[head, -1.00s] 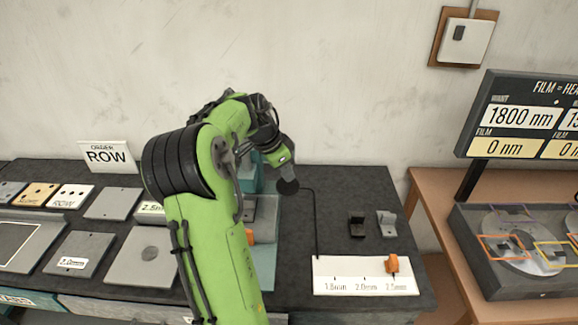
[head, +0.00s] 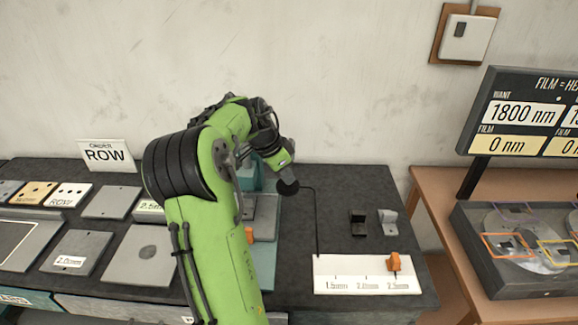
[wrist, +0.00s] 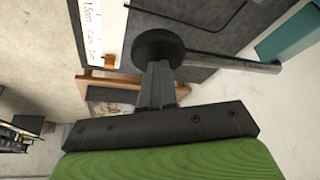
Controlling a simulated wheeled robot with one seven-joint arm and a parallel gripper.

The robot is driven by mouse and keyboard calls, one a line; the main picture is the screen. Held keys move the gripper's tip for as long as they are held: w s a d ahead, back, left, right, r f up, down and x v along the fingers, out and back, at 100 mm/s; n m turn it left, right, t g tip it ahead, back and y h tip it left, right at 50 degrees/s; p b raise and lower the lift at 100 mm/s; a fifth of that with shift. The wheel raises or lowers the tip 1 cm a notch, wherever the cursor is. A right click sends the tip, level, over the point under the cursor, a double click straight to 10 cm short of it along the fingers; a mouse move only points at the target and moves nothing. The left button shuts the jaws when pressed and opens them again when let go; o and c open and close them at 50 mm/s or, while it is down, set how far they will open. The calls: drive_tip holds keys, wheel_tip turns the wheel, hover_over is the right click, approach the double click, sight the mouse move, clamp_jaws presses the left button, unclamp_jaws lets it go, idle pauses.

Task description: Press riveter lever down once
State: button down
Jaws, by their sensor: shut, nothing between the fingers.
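The teal riveter (head: 268,180) stands on the dark bench, mostly hidden behind my green arm in the head view. Its lever ends in a round black knob (head: 288,187), which also shows in the wrist view (wrist: 158,47) with a grey rod (wrist: 235,65) running off to the right. My gripper (wrist: 158,70) is shut, with nothing between its fingers. Its fingertips are at the knob in the wrist view; I cannot tell whether they touch it. In the head view the fingers are hard to make out near the knob.
A white scale plate (head: 365,275) with an orange slider (head: 394,262) lies at the bench's right front. Two small brackets, one black (head: 358,222) and one grey (head: 388,221), stand behind it.

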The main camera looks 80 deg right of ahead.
sight(285, 185)
drive_tip(key=shift+f+b, duration=1.55)
drive_tip(key=shift+f, duration=0.55)
drive_tip(key=shift+r, duration=0.1)
wheel_tip(285, 185, up, 3)
drive_tip(key=p, duration=0.3)
drive_tip(key=shift+d+r, duration=0.1)
drive_tip(key=shift+r, duration=0.1)
wheel_tip(285, 185, up, 7)
drive_tip(key=p, duration=0.5)
drive_tip(key=shift+f+p, duration=0.1)
drive_tip(key=shift+p, duration=0.25)
drive_tip(key=shift+f, duration=0.1)
